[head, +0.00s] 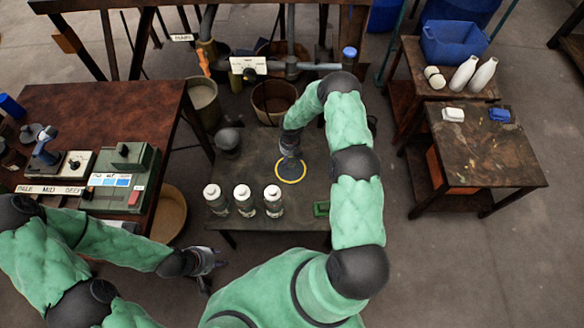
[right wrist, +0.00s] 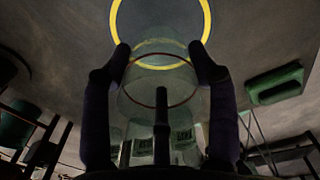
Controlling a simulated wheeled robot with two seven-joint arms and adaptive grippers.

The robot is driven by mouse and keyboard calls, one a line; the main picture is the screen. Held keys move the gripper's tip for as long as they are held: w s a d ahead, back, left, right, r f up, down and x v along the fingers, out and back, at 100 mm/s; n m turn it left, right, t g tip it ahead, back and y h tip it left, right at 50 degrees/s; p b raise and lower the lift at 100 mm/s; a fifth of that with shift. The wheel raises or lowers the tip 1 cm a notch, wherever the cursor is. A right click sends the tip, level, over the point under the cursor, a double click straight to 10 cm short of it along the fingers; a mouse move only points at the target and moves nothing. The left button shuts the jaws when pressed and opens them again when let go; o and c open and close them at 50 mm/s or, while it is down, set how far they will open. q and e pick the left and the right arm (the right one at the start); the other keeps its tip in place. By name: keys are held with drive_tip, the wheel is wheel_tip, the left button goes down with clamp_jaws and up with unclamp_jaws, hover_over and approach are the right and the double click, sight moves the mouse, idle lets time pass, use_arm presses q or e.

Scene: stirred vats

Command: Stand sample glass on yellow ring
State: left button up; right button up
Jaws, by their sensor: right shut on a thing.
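The yellow ring (head: 291,182) lies flat on the dark middle table. It also shows at the top of the right wrist view (right wrist: 207,20). My right gripper (head: 290,152) is over the ring's far side, pointing down. In the right wrist view it is shut on the clear sample glass (right wrist: 160,95), with a finger on each side. The glass overlaps the ring's near edge in that view; whether it touches the table I cannot tell. In the head view the glass is mostly hidden by the gripper. My left gripper (head: 208,268) is empty, its fingers apart, left of the table's front.
Several things share the middle table (head: 255,150): white-capped bottles (head: 244,203) at front left, a dark round pot (head: 228,139) at back left, and a green block (head: 321,209) at front right. A control box (head: 118,180) stands on the left table. Pipes run behind.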

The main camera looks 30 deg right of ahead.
sight(290, 164)
drive_tip(key=shift+f+b, duration=0.9)
drive_tip(key=shift+f, duration=1.8)
drive_tip(key=shift+r, duration=0.1)
drive_tip(key=shift+f, duration=0.25)
drive_tip(key=o, duration=1.4)
drive_tip(key=shift+r, duration=0.15)
